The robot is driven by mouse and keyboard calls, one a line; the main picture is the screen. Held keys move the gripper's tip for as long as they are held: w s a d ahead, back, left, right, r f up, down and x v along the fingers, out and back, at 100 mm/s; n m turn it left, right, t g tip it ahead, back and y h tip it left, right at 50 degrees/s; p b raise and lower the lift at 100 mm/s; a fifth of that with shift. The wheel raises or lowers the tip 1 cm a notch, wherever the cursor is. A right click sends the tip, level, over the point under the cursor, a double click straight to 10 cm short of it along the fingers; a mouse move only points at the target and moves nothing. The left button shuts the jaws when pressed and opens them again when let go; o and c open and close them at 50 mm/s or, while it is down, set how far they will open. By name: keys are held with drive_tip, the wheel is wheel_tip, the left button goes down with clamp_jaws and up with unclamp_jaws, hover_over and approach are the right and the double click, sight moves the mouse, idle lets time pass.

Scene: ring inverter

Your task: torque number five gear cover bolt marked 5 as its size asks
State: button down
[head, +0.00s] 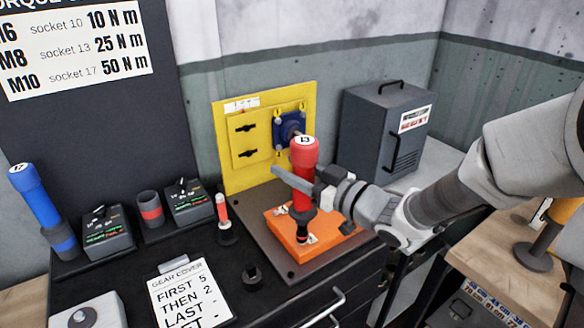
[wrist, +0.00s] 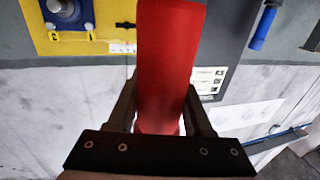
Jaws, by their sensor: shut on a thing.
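My gripper (head: 306,188) is shut on a red torque tool (head: 304,155) whose top label seems to read 13. The tool stands nearly upright over the orange gear cover (head: 277,222), its dark lower end at the cover's top. I cannot tell whether it sits on a bolt; the tool hides that spot. White labels lie on the cover, too small to read, so bolt 5 cannot be picked out. In the wrist view the red tool (wrist: 168,60) fills the space between my fingers, and its lower end is out of sight.
A blue tool (head: 38,200) stands left, by two dark display boxes (head: 107,232) and an empty red-banded holder (head: 150,208). A card (head: 188,295) reads FIRST 5, THEN 2. A wall chart (head: 75,45) pairs sockets with torques. A yellow panel (head: 240,165) stands behind the cover.

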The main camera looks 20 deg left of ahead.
sight(292, 155)
drive_tip(key=shift+f+b, duration=0.9)
drive_tip(key=shift+f, duration=0.25)
idle(2.2)
drive_tip(key=shift+r, duration=0.1)
drive_tip(key=shift+r+p, duration=2.15)
drive_tip(key=shift+r, duration=0.4)
